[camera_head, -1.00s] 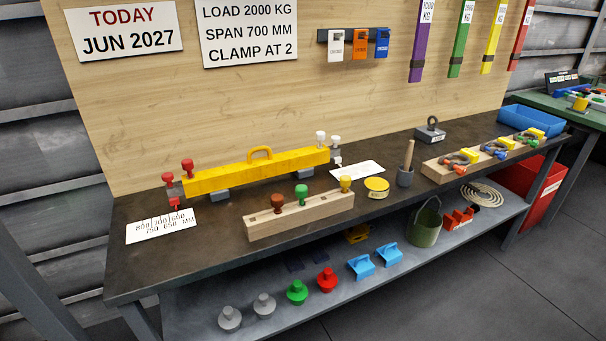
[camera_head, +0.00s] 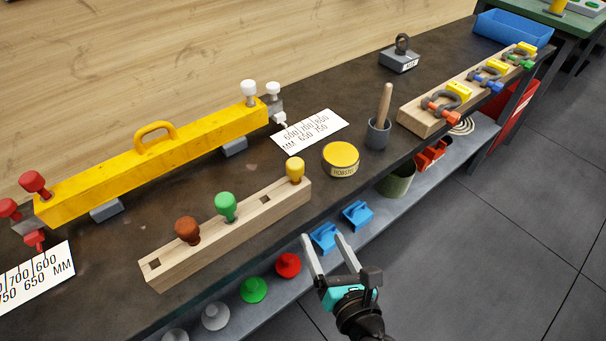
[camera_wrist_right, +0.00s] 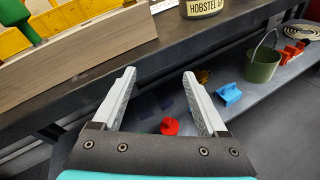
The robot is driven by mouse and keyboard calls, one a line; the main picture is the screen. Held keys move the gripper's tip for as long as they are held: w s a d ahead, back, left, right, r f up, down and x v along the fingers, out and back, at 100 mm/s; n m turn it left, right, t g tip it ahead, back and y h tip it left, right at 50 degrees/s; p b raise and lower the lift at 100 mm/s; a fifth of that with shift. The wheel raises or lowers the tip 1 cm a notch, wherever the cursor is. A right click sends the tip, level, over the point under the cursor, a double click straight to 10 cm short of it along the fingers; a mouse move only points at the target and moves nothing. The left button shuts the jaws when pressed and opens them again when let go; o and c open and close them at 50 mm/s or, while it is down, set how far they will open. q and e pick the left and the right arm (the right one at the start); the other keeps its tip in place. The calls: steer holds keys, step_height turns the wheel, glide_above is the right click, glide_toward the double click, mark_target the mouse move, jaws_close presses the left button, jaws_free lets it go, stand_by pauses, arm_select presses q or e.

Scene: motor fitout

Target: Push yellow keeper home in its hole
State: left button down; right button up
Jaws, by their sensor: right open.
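The yellow keeper (camera_head: 295,169) is a round-headed peg standing upright at the right end of the pale wooden rack (camera_head: 225,232). Its lower end is hidden, so how deep it sits cannot be told. Green (camera_head: 226,206) and brown (camera_head: 188,230) pegs stand farther left in the same rack. My right gripper (camera_head: 323,238) is open and empty, in front of the bench edge, below and right of the yellow keeper, apart from it. In the right wrist view the open fingers (camera_wrist_right: 160,90) have nothing between them; the yellow keeper is not seen there. My left gripper is not in view.
A yellow tin (camera_head: 341,160) and a grey pot with a wooden handle (camera_head: 378,130) stand right of the rack. The yellow beam (camera_head: 150,162) lies behind it. The lower shelf holds blue pieces (camera_head: 357,214) and red and green knobs (camera_head: 254,290).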

mark_target(290, 158)
step_height(290, 158, up, 9)
steer(key=s+a+n+t+y, duration=0.1)
steer(key=a+n+t+y, duration=0.15)
steer(key=n, duration=0.25)
steer(key=shift+h, duration=0.45)
steer(key=x, duration=0.9)
steer(key=shift+w+d+r+p, duration=0.15)
steer(key=shift+r+p, duration=0.1)
steer(key=shift+p, duration=0.15)
steer(key=shift+d+r+x, duration=0.1)
steer(key=shift+d+x, duration=0.05)
steer(key=shift+x, duration=1.3)
steer(key=shift+d+r+x, duration=0.1)
steer(key=shift+d+x, duration=0.05)
steer(key=shift+x, duration=1.25)
steer(key=shift+w, duration=0.1)
steer(key=shift+c, duration=0.2)
jaws_close()
